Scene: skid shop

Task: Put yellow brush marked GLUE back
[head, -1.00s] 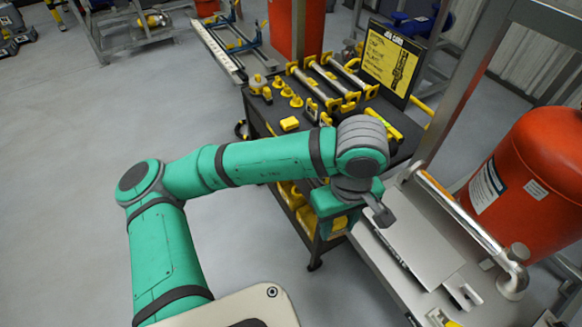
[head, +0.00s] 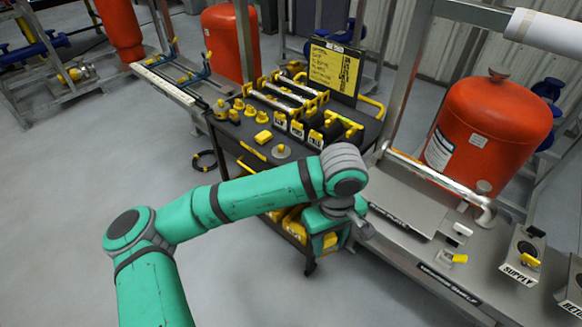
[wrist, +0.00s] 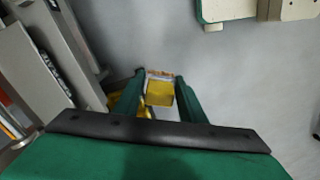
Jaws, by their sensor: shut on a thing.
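My gripper (wrist: 160,86) is shut on a yellow piece, taken to be the yellow brush (wrist: 160,96), between its two green fingers. The brush has a pale brownish strip along its far edge. No GLUE marking is readable on it. In the head view my gripper (head: 328,238) hangs beside the right front of the black tool cart (head: 228,140), lower than its top. Its fingertips are hard to make out there. The cart top holds a rack with several dark slots and white labels (head: 297,130), too small to read surely.
Yellow knobs (head: 235,115), a yellow block (head: 263,137) and a round grey disc (head: 281,152) sit on the cart. A yellow sign (head: 333,68) stands behind. A steel bench (head: 400,215) with a SUPPLY block (head: 520,255) and a red tank (head: 490,130) are right.

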